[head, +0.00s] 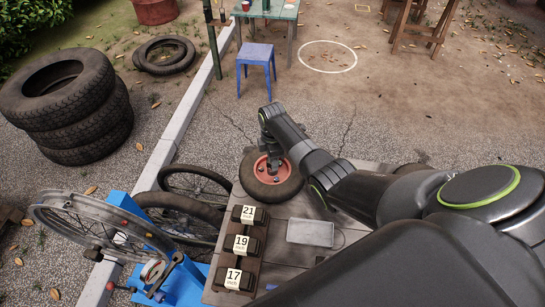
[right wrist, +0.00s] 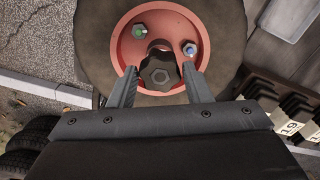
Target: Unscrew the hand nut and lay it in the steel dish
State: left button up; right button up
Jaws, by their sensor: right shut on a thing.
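The hand nut (right wrist: 158,74) is a dark lobed knob at the middle of a red wheel hub (right wrist: 135,50), between the fingers of my right gripper (right wrist: 160,78) in the right wrist view. The gripper is shut on it. In the head view my right gripper (head: 272,160) reaches down over the red hub (head: 262,172) and hides the nut. The steel dish (head: 310,232) is a shallow grey rectangular tray on the cart top, bare inside; its edge also shows in the right wrist view (right wrist: 285,18). My left gripper is not in view.
A black tyre (head: 286,188) surrounds the hub. Dark blocks marked 21, 19 and 17 (head: 240,245) stand left of the dish. A blue stand with a spoked wheel (head: 85,222) is at the lower left. Stacked tyres (head: 75,108) and a blue stool (head: 256,55) stand farther off.

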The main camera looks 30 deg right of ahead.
jog(key=shift+s, duration=0.1)
jog(key=shift+n, duration=1.1)
jog(key=shift+n+p, duration=0.35)
jog(key=shift+n, duration=0.35)
jog(key=shift+f+n, duration=0.1)
jog(key=shift+n, duration=0.4)
jog(key=shift+n, duration=1.1)
jog(key=shift+r+p, duration=1.4)
jog(key=shift+p, duration=0.05)
jog(key=shift+r, duration=1.2)
